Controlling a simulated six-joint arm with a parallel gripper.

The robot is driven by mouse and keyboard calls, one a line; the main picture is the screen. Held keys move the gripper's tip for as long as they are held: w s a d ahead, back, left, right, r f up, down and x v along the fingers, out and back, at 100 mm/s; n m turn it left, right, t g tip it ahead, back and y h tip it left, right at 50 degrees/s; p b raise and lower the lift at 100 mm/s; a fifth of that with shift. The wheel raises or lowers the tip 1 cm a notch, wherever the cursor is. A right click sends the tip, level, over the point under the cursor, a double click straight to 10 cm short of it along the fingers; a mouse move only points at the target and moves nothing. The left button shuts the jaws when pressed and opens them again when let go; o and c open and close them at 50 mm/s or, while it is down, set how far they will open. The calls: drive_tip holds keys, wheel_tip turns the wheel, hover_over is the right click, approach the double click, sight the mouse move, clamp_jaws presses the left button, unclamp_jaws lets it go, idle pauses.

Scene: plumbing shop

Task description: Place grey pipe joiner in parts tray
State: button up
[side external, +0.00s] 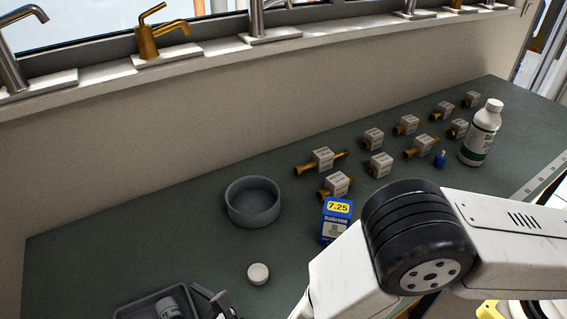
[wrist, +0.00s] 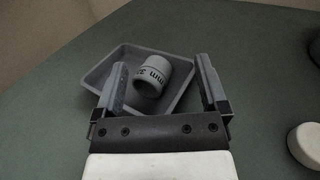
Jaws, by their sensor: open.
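The grey pipe joiner (wrist: 150,76), a short cylinder with dark lettering, lies tilted inside the grey parts tray (wrist: 104,71) in the wrist view. My gripper (wrist: 160,62) is open, with one finger on each side of the joiner and visible gaps between. In the side external view the tray (side external: 130,313) is at the bottom left, cut off by the frame edge. The joiner (side external: 168,308) shows inside it, partly cut off. Part of my gripper (side external: 214,302) shows just right of the joiner.
A white round cap (side external: 258,273) sits right of the tray. A round grey bowl (side external: 253,203) stands behind it. A blue box (side external: 336,219), several boxed brass fittings (side external: 323,158) and a white bottle (side external: 482,133) are farther right. The bench left of the bowl is clear.

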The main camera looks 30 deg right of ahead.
drive_tip(key=shift+v, duration=1.45)
drive_tip(key=shift+r, duration=0.1)
